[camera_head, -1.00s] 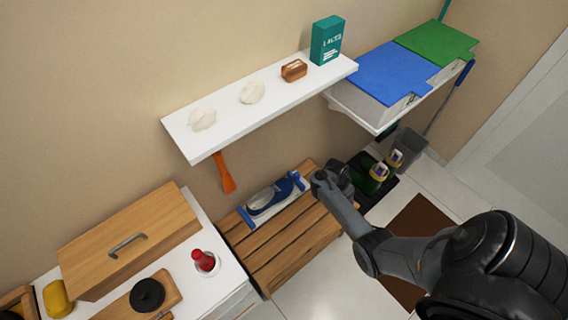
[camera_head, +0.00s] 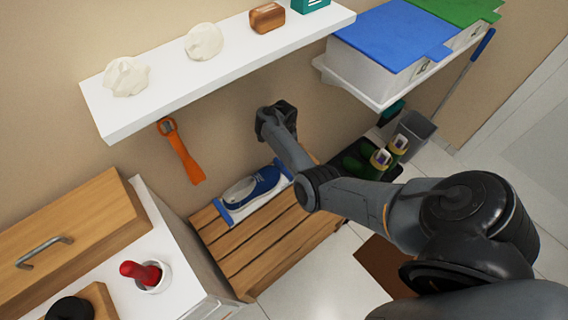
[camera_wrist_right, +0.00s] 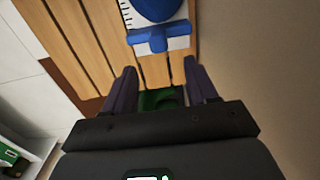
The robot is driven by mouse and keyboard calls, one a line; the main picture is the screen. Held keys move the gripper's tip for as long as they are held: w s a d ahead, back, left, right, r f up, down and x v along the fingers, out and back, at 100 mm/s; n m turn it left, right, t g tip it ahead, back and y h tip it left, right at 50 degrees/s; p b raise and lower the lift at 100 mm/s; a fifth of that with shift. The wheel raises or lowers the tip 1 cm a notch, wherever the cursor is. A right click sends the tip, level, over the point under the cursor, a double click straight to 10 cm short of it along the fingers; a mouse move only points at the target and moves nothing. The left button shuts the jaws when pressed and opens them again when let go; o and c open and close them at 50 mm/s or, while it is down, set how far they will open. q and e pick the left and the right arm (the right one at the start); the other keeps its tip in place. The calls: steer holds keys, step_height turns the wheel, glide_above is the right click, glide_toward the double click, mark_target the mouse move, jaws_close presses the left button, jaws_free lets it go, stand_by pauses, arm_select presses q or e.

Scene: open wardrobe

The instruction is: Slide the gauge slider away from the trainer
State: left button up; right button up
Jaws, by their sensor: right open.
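The blue trainer (camera_head: 252,187) with a white sole lies on a white foot gauge (camera_head: 237,213) on the slatted wooden bench. A blue slider (camera_head: 283,169) crosses the gauge at the trainer's right end. In the right wrist view, the slider (camera_wrist_right: 160,38) is close to the trainer (camera_wrist_right: 157,8), and scale marks show on the gauge (camera_wrist_right: 126,16). My right gripper (camera_head: 276,112) is raised near the wall, above the bench's back. In its wrist view, the gripper (camera_wrist_right: 162,82) is open and empty, with the slider beyond its fingertips, apart from them. My left gripper is out of view.
A white shelf (camera_head: 160,101) juts from the wall, with an orange shoehorn (camera_head: 182,155) hanging below. A white cabinet (camera_head: 184,262) stands left of the bench (camera_head: 262,252).

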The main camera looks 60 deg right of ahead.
step_height(320, 180, down, 8)
steer(key=b, duration=0.5)
steer(key=shift+a+f, duration=0.15)
steer(key=shift+f, duration=0.05)
steer(key=shift+f+b, duration=0.4)
steer(key=shift+f, duration=0.4)
steer(key=c, duration=0.9)
jaws_close()
